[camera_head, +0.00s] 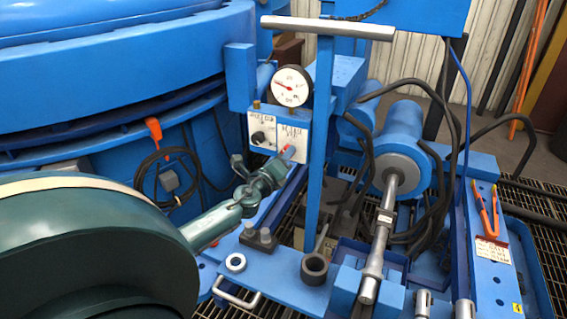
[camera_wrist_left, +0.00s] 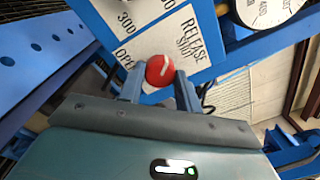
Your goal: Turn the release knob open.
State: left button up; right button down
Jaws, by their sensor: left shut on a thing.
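The release knob (camera_wrist_left: 159,70) is round and red with a white line across it. It sits on a white label plate (camera_wrist_left: 185,40) that reads RELEASE, SHUT and OPEN. The white line slants up to the right, toward the word SHUT. In the head view the knob (camera_head: 289,152) is a small red spot on the panel below the gauge, partly hidden by my gripper. My left gripper (camera_head: 275,170) reaches it from the lower left. In the left wrist view my left gripper (camera_wrist_left: 158,82) is shut on the knob, one finger on each side. My right gripper is not in view.
A round pressure gauge (camera_head: 291,86) sits just above the panel. A black knob (camera_head: 258,138) is left of the release knob. A tall blue T-handle (camera_head: 326,120) stands close on the right. The large blue furnace body (camera_head: 110,75) fills the upper left.

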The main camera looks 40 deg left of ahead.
pick_arm(q)
jog(key=shift+n+y+p, duration=0.3)
jog(key=shift+n+p, duration=0.05)
jog(key=shift+n, duration=7.25)
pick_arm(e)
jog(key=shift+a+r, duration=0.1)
pick_arm(q)
jog(key=o, duration=1)
jog(key=shift+c, duration=0.2)
